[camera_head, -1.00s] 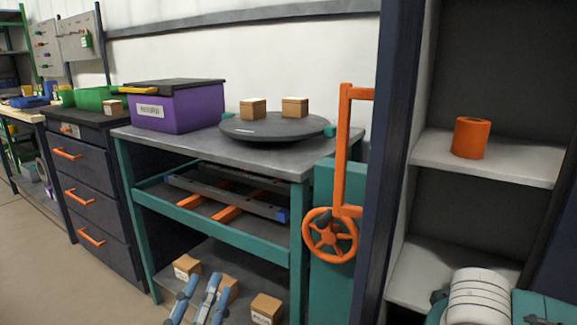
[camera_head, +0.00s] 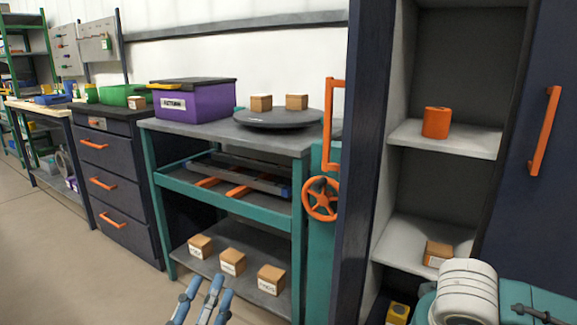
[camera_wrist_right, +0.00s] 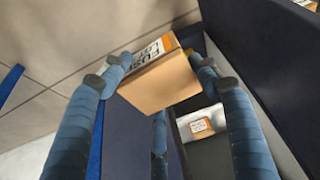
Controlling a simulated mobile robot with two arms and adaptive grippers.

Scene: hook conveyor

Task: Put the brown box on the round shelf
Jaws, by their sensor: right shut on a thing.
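My right gripper (camera_wrist_right: 158,66) is shut on a brown box (camera_wrist_right: 165,82) in the right wrist view. The box is tilted and has a white and orange label with dark print. The round shelf (camera_head: 278,119) is a dark disc on the grey workbench top in the head view. Two brown boxes stand on it, one left (camera_head: 260,103) and one right (camera_head: 297,102). My left gripper (camera_head: 207,285) is at the bottom of the head view, fingers apart and empty, in front of the bench. The right gripper is outside the head view.
A purple bin (camera_head: 195,103) stands left of the round shelf. Several brown boxes lie on the lower shelf (camera_head: 245,264). An orange handwheel (camera_head: 321,199) and dark cabinet post stand at right. The cabinet holds an orange roll (camera_head: 436,122) and a box (camera_head: 437,254). Floor at left is clear.

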